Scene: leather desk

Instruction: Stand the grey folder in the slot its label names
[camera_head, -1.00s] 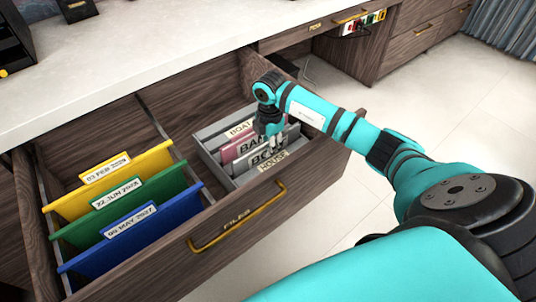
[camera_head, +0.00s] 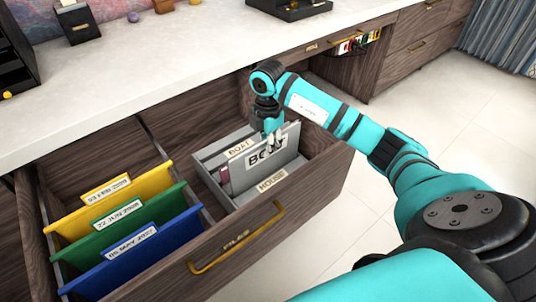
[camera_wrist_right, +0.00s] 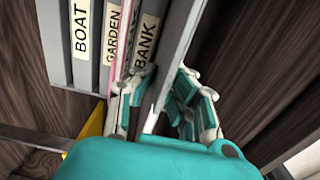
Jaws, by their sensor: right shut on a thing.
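The grey folder (camera_head: 284,148) has a white label that starts with "BO"; the gripper hides the rest. My right gripper (camera_head: 271,140) is shut on its top edge and holds it upright, raised at the grey slotted holder (camera_head: 236,203). I cannot tell whether its lower edge is clear of the slots. In the right wrist view, my right gripper's fingers (camera_wrist_right: 160,105) are either side of a grey panel. Slot labels BOAT (camera_wrist_right: 81,29), GARDEN (camera_wrist_right: 112,33) and BANK (camera_wrist_right: 147,42) show there; HOUSE (camera_head: 271,181) shows at the front. A pink folder (camera_head: 226,178) is mostly hidden. My left gripper is out of view.
The open wooden drawer (camera_head: 262,217) also holds yellow (camera_head: 75,217), green (camera_head: 150,202) and blue (camera_head: 165,239) hanging folders on the left. The desk top (camera_head: 160,70) behind is largely clear, with a black tray (camera_head: 290,8) at the back.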

